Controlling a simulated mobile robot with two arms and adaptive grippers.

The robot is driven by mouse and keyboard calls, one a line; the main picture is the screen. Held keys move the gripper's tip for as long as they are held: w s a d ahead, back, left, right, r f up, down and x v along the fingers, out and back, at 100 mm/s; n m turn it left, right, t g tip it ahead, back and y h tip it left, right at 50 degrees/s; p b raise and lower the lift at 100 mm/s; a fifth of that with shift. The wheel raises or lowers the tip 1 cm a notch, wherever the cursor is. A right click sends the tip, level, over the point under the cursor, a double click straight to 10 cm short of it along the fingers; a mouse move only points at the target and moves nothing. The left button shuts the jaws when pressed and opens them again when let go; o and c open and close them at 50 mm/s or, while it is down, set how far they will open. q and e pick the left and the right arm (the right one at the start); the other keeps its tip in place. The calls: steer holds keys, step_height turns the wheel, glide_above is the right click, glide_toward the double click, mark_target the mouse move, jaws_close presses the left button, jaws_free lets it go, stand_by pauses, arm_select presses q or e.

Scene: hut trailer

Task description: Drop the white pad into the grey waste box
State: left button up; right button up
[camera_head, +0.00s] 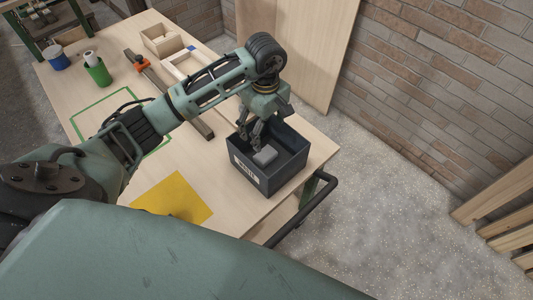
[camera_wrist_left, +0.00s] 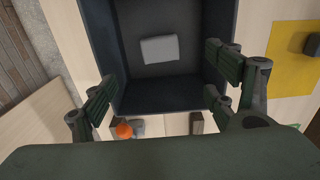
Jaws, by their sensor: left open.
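The dark grey waste box (camera_head: 262,182) stands near the table's right corner in the head view. It also shows in the left wrist view (camera_wrist_left: 165,92), open side toward the camera. A pale grey-white pad (camera_head: 265,156) shows inside it, and in the left wrist view the pad (camera_wrist_left: 159,48) lies apart from both fingers. My left gripper (camera_head: 256,137) is over the box with its fingers pointing down. In the left wrist view this gripper (camera_wrist_left: 165,92) is open with nothing between its fingers. My right gripper is not in view.
A yellow sheet (camera_head: 176,198) and a green outlined square (camera_head: 78,122) lie on the wooden table. A brick wall (camera_head: 440,80) is beyond.

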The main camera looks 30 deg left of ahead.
arm_select(q)
step_height(320, 180, up, 12)
steer(key=shift+f, duration=0.2)
stand_by(0.5)
